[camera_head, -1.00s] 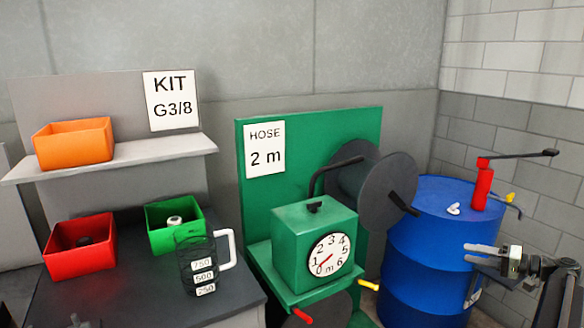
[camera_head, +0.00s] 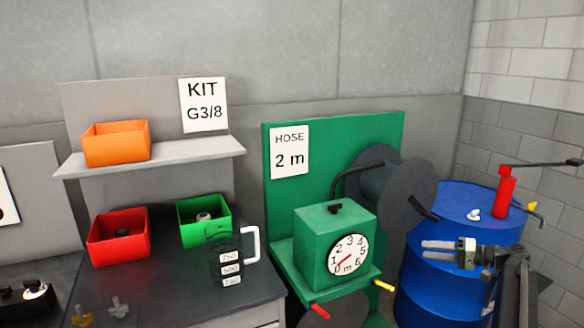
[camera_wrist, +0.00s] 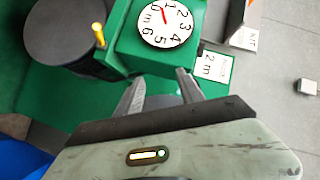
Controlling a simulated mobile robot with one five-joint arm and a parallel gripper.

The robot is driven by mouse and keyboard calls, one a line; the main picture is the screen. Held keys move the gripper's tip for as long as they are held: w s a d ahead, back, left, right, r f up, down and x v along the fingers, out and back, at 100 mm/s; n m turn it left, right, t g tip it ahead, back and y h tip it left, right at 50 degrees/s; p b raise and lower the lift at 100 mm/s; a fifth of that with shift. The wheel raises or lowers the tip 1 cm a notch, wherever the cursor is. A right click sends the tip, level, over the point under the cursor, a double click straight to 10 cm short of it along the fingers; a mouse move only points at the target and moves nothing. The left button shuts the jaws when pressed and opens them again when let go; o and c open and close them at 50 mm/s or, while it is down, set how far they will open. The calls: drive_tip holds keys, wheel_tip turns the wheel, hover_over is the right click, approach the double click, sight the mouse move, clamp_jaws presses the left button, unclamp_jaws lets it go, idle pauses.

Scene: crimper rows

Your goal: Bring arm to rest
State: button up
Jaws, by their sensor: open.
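My gripper (camera_head: 446,245) is at the right in the head view, its two fingers pointing left, apart and empty. It is in front of the blue drum (camera_head: 420,272), in the air. In the wrist view my gripper (camera_wrist: 160,85) shows both fingers spread with nothing between them. Beyond them are the green hose measuring box (camera_wrist: 130,35) and its white dial (camera_wrist: 165,22). My arm's links fold down below the gripper at the lower right of the head view.
The green hose stand (camera_head: 285,215) has a dark reel (camera_head: 408,195). The dark bench (camera_head: 165,285) holds a red bin (camera_head: 120,248), a green bin (camera_head: 190,235) and a measuring jug (camera_head: 222,262). An orange bin (camera_head: 117,146) sits on the shelf (camera_head: 190,154). A red pump (camera_head: 506,190) tops the drum.

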drive_tip(key=s+a+f+n+g+h+p, duration=0.1)
drive_tip(key=s+a+f+g+p, duration=0.15)
drive_tip(key=a, duration=0.85)
drive_tip(key=s+a+f+n+g+h+p, duration=0.1)
drive_tip(key=s+a+g, duration=0.15)
drive_tip(key=a, duration=0.95)
drive_tip(key=s+a+f+n+g+h+p, duration=0.1)
drive_tip(key=a+n+g+p, duration=0.15)
drive_tip(key=a, duration=0.85)
drive_tip(key=s+a+f+g+h+p, duration=0.1)
drive_tip(key=s+a+f+h, duration=0.15)
drive_tip(key=s, duration=0.35)
drive_tip(key=s+a+f+g+h, duration=0.1)
drive_tip(key=s+f+h, duration=0.25)
drive_tip(key=s, duration=0.25)
drive_tip(key=s+d+f+m+t+h, duration=0.1)
drive_tip(key=d+m+h, duration=0.2)
drive_tip(key=d, duration=0.4)
drive_tip(key=shift+s+d+f+h, duration=0.15)
drive_tip(key=shift+s+d+h, duration=0.2)
drive_tip(key=shift+h, duration=0.35)
